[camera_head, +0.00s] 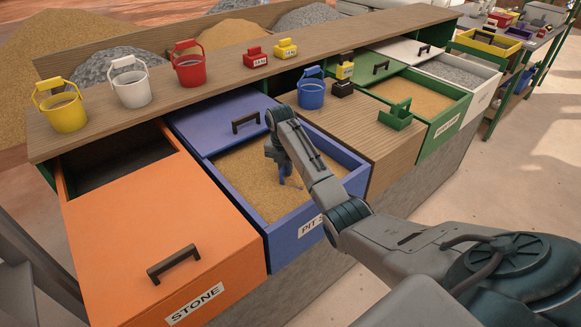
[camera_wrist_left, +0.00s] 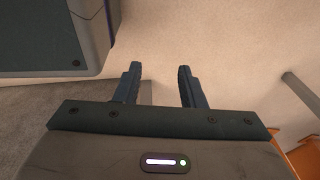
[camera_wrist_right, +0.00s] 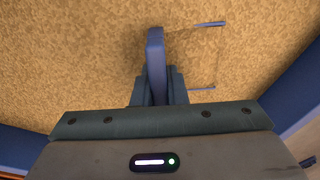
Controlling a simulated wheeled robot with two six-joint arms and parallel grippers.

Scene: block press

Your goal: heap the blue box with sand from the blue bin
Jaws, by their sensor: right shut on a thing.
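The blue bin (camera_head: 290,242) is a drawer of tan sand (camera_head: 245,175), its blue lid (camera_head: 215,125) slid back over the far part. My right gripper (camera_head: 276,158) is down in the bin, shut on the blue box (camera_head: 291,183). In the right wrist view the blue box (camera_wrist_right: 155,62) shows as an upright piece between the fingers and thin rims to the right, mostly sunk in sand; how full it is I cannot tell. My left gripper (camera_wrist_left: 158,85) is open and empty in the left wrist view, outside the head view.
An orange stone bin (camera_head: 190,240) stands left of the blue bin. A wooden top (camera_head: 350,130) with a green box (camera_head: 395,117) is to the right.

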